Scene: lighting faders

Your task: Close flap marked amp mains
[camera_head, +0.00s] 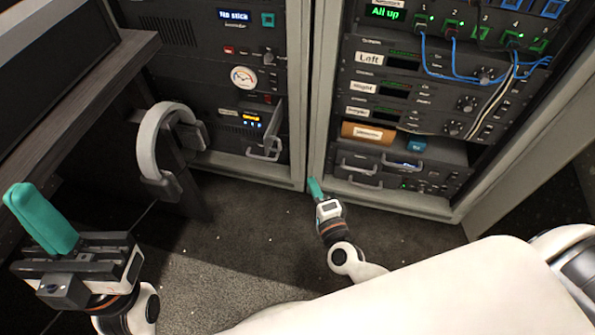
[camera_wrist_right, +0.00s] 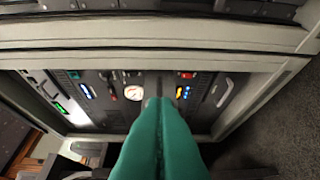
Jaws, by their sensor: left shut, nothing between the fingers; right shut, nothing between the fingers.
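In the head view, a dark flap (camera_head: 273,122) stands out from the lower right of the left rack, seen nearly edge-on. It looks open, beside a small panel with an orange display (camera_head: 252,117). I cannot read an amp mains label. My right gripper (camera_head: 314,184) is shut and empty, low in front of the post between the racks, below and right of the flap and apart from it. In the right wrist view, its teal fingers (camera_wrist_right: 161,108) point at the left rack and hide part of it. My left gripper (camera_head: 22,192) is shut and empty at far left, away from the racks.
A handle (camera_head: 265,152) sits below the flap. A round gauge (camera_head: 243,77) is above it. The right rack holds cabled units and a brown cylinder (camera_head: 368,134). A grey headset-like loop (camera_head: 160,150) hangs on the desk's side. The carpet (camera_head: 225,230) before the racks is clear.

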